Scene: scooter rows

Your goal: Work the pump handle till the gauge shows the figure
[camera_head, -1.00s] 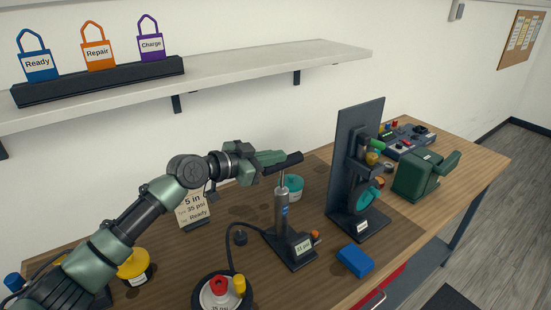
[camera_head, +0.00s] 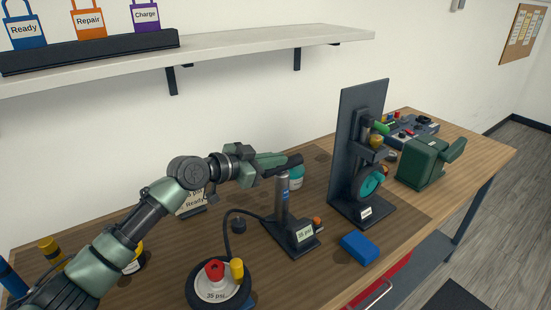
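The pump (camera_head: 283,204) stands upright on the bench, a grey cylinder on a black base. Its black handle (camera_head: 287,165) sits low, close above the cylinder top. My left gripper (camera_head: 274,163) comes in from the left and appears shut on the left part of the handle. The pump's readout (camera_head: 304,234) looks like 35 psi, but the small digits are hard to read. A black hose (camera_head: 227,232) runs from the pump to the small wheel (camera_head: 217,286), whose label reads 35 psi. The card (camera_head: 191,201) behind my arm shows "psi" and "Ready", partly hidden. My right gripper is out of view.
A blue block (camera_head: 357,247) lies right of the pump. A dark upright stand (camera_head: 360,155) with a teal-hubbed wheel and a green machine (camera_head: 430,163) stand further right. A teal pot (camera_head: 297,179) is close behind the pump. A shelf (camera_head: 240,56) with coloured tags runs above.

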